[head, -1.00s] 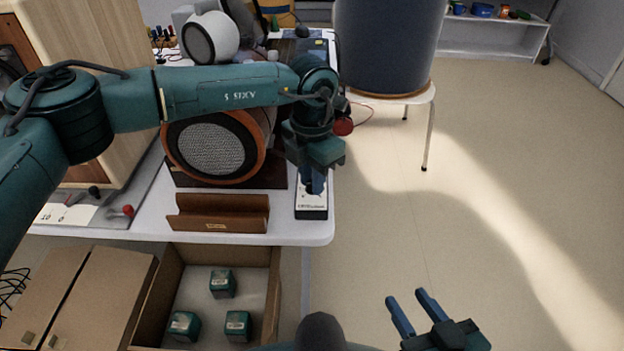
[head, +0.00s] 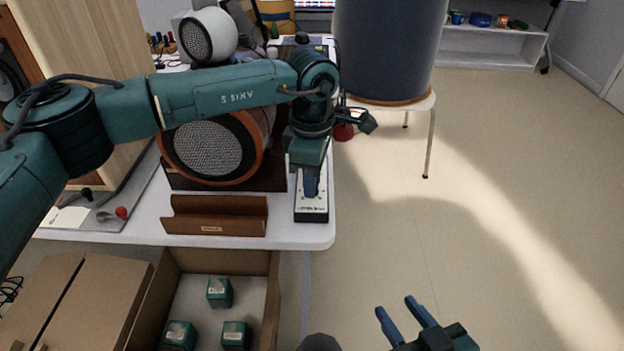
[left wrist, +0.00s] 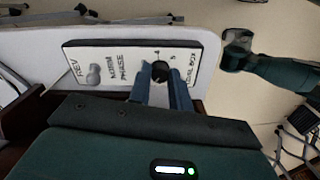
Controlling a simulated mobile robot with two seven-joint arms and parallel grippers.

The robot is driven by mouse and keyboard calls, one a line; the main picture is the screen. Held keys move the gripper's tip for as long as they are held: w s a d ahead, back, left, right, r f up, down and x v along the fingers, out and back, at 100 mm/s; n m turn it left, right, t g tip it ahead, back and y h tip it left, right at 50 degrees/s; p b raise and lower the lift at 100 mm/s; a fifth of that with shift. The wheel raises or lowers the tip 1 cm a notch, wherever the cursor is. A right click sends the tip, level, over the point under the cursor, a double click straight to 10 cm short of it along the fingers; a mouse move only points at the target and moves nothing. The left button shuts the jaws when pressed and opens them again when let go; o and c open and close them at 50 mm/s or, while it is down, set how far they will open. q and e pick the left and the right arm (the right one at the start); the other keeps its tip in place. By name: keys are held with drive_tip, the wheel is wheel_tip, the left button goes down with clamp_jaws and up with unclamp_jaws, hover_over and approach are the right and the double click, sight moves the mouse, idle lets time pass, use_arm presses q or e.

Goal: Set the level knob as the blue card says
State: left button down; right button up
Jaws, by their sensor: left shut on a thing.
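A small box (head: 312,214) with a white face stands at the right edge of the white table. In the left wrist view the box face (left wrist: 118,66) bears a toggle switch (left wrist: 93,74) marked REV, NORM and PHASE, and a dark round knob (left wrist: 160,71) with scale marks. My left gripper (head: 311,190) points down at the box. In the left wrist view its two fingers (left wrist: 161,78) are on either side of the knob, shut on it. The knob's pointer is hard to read. My right gripper (head: 396,309) is open and empty, over the floor. I cannot make out a blue card.
A brown holder (head: 215,222) and an orange-rimmed speaker (head: 208,148) stand left of the box. An open carton (head: 198,300) with several green cubes is below the table's front. A dark cylinder (head: 385,50) stands on a stool behind. The floor at right is clear.

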use_arm(q)
drive_tip(key=m, duration=0.2)
drive_tip(key=shift+m, duration=0.4)
drive_tip(key=m+b, duration=0.1)
drive_tip(key=m, duration=0.2)
drive_tip(key=shift+m, duration=0.3)
drive_tip(key=m, duration=1.2)
drive_tip(key=shift+m+b, duration=0.4)
drive_tip(key=m, duration=0.3)
drive_tip(key=shift+m, duration=2)
use_arm(e)
drive_tip(key=shift+w+a+f+n+g, duration=0.15)
drive_tip(key=shift+a+f+n, duration=0.1)
drive_tip(key=shift+f, duration=0.35)
drive_tip(key=shift+w+a+f+n+g, duration=0.15)
drive_tip(key=shift+f+n, duration=0.1)
drive_tip(key=shift+f, duration=0.35)
drive_tip(key=shift+s, duration=0.1)
use_arm(q)
drive_tip(key=c, duration=1.3)
unclamp_jaws()
